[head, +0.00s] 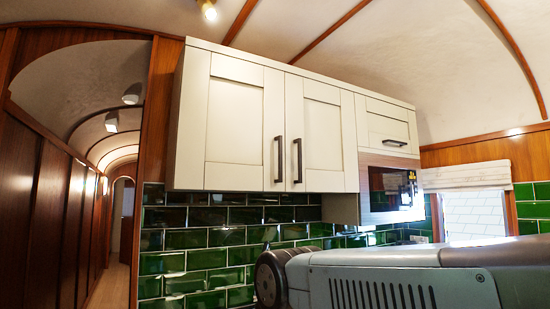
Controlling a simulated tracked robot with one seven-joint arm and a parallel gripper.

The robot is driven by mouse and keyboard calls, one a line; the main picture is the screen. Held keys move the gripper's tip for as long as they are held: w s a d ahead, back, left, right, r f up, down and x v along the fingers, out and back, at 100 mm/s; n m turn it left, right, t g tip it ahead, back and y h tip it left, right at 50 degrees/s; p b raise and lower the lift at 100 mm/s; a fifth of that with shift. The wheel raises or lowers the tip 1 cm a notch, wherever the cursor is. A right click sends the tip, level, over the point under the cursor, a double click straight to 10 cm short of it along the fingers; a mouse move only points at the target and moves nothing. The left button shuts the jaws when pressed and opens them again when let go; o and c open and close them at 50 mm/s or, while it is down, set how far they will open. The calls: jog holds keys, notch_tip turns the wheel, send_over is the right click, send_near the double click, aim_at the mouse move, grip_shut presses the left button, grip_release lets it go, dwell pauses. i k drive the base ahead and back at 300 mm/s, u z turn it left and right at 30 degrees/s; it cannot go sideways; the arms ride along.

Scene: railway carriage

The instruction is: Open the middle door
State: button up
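The middle door (321,119) is a cream panelled door in the wall cabinet. It looks shut, flush with its neighbours. Its dark vertical handle (298,160) is at its lower left edge. The left door (233,122) is also shut, with a similar handle (279,159) at its lower right edge, close beside the middle door's handle. A grey arm link of mine spans the lower right, below the cabinet. My gripper is not in view, so its state and its place relative to the handle are hidden.
A smaller shut door (388,125) with a horizontal handle is at the right, above a microwave (390,188). Green tiles (208,240) cover the wall below. A window with a blind (464,175) is at the far right. A narrow corridor (112,285) runs back at the left.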

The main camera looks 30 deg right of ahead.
aim_at(321, 150)
jog(key=i, duration=0.8)
jog(key=z, duration=1.8)
jog(key=k, duration=0.45)
jog(key=u, duration=0.05)
jog(key=i, duration=0.45)
jog(key=u, duration=0.2)
